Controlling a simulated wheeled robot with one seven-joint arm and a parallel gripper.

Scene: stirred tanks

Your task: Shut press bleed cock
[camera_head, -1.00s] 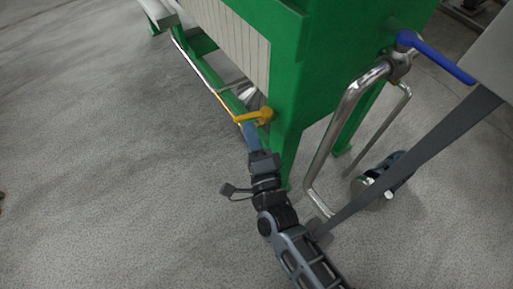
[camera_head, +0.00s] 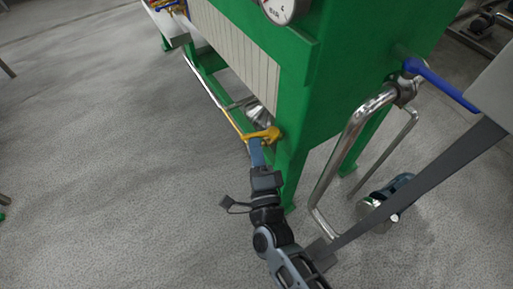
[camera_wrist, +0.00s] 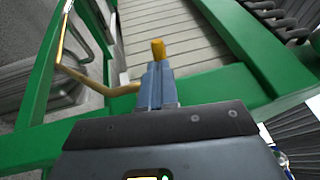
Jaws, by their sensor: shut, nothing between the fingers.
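The cock's yellow lever (camera_head: 262,134) sits at the lower corner of the green press frame (camera_head: 305,95). It lies roughly level, pointing left from its pivot. My gripper (camera_head: 255,147) is shut and empty, with its blue-grey fingertips right at the lever's left end. In the wrist view, the closed fingers (camera_wrist: 155,82) point at a yellow stub (camera_wrist: 158,48) just beyond their tips, likely part of the lever. I cannot tell whether they touch it. The fingers hide part of the cock.
A blue lever (camera_head: 440,86) sits on a steel pipe (camera_head: 345,140) to the right. A motor-like unit (camera_head: 385,203) stands on the floor beyond the pipe. A gauge (camera_head: 283,8) shows at the top. A thin brass pipe (camera_wrist: 75,70) runs left of the fingers.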

